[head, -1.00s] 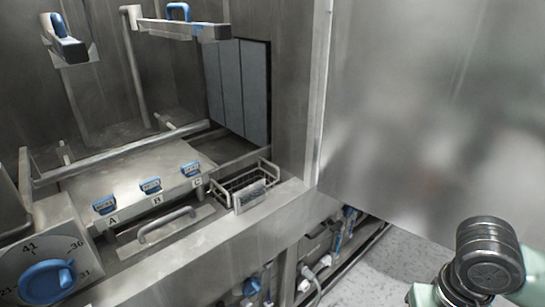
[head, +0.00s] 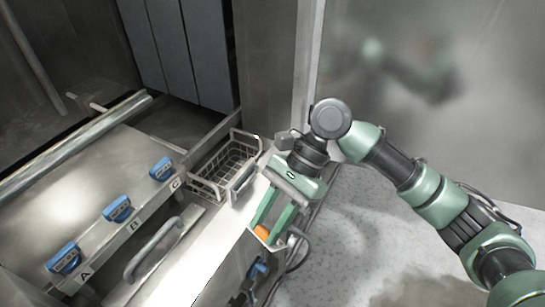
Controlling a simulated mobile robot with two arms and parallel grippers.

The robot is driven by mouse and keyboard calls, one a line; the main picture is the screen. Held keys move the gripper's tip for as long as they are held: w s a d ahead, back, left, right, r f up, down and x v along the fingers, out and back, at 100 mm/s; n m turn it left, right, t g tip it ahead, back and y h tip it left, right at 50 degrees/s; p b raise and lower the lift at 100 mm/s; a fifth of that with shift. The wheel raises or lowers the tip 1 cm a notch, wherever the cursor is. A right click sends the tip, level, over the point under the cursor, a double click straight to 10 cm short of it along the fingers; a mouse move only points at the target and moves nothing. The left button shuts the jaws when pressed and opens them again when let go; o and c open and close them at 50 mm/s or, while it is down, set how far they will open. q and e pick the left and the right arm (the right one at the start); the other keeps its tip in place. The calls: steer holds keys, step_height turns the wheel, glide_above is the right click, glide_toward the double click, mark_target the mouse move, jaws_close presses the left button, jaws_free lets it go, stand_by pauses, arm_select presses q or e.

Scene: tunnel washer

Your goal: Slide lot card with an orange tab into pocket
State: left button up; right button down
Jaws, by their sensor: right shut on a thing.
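My right gripper (head: 268,235) hangs over the front edge of the washer, pointing down. It is shut on the lot card, whose orange tab (head: 262,232) shows between the fingertips. A small grey plate (head: 243,178) on the front of the wire basket may be the pocket; I cannot tell for sure. The gripper is nearer to me than this plate, slightly to its right and apart from it. My left gripper is not in view.
The wire basket (head: 207,184) stands on the ledge. Left of it is a metal cover with blue latches A (head: 64,259), B (head: 118,209) and C (head: 162,168), and a bar handle (head: 152,250). A smooth metal panel (head: 450,80) stands at the right. Speckled floor lies below.

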steer(key=r+m+t+y, duration=0.1)
steer(key=m+y, duration=0.1)
steer(key=w+a+r+m+t+y, duration=0.1)
steer(key=m+y, duration=0.1)
steer(key=w+a+r+m+t+y, duration=0.1)
steer(key=m, duration=0.1)
steer(key=shift+w+y, duration=0.2)
steer(key=shift+y, duration=0.2)
steer(key=w+d+r+m+t+y+p, duration=0.1)
steer(key=w+d+r+m+t+y, duration=0.25)
steer(key=w+m+t, duration=0.7)
steer(key=a+f+b, duration=0.1)
steer(key=f, duration=0.1)
steer(key=a+f+n+t+b, duration=0.1)
steer(key=f+b, duration=0.1)
steer(key=a+f+n+b, duration=0.1)
steer(key=f, duration=0.1)
steer(key=shift+w+a+f+t+h, duration=0.2)
steer(key=shift+w+f+t+h, duration=0.05)
stand_by(0.7)
steer(key=shift+f, duration=0.35)
steer(key=shift+f+b, duration=0.35)
steer(key=shift+f, duration=0.1)
stand_by(0.5)
